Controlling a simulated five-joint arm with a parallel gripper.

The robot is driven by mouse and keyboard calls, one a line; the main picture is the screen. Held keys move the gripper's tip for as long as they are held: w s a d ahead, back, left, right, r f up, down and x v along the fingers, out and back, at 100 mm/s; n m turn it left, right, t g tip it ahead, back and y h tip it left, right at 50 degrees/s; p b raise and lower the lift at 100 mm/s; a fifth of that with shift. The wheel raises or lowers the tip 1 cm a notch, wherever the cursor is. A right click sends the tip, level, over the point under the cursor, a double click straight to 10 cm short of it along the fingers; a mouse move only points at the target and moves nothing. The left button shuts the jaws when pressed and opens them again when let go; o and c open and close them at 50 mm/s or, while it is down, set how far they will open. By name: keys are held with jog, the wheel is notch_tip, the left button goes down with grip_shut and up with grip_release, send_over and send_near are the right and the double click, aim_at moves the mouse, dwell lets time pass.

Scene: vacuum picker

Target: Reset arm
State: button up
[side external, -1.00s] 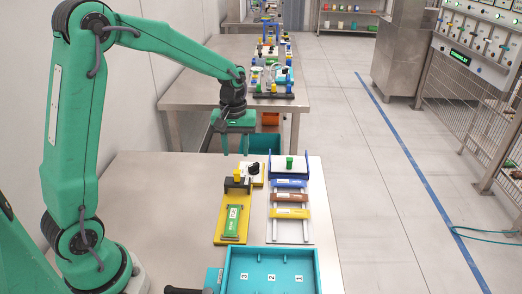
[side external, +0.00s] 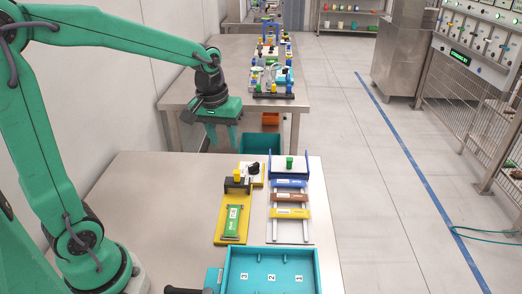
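My gripper (side external: 222,145) hangs pointing down at the end of my outstretched green arm. It is in the air over the far left edge of the near steel table (side external: 140,215), left of the yellow board (side external: 231,235) and well above the tabletop. Two green fingers show with a gap between them, and nothing is held. The yellow board carries a green labelled block (side external: 233,221) and a black block with a yellow knob.
Right of the board stands a rack (side external: 291,232) with blue, brown and yellow labelled bars. A teal numbered tray (side external: 270,252) lies at the front. Behind are a teal bin (side external: 262,143), an orange bin (side external: 271,118) and a second table (side external: 185,92) with fixtures.

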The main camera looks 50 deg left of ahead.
jog(key=s+d+r+m+t, duration=0.2)
jog(key=s+m, duration=0.1)
jog(key=s, duration=0.4)
jog(key=s+d+r+m+t, duration=0.1)
jog(key=s+d+r+m, duration=0.1)
jog(key=s, duration=0.5)
jog(key=shift+m+t, duration=0.4)
jog(key=shift+m, duration=0.2)
jog(key=shift+d+r, duration=0.1)
jog(key=shift+r, duration=0.05)
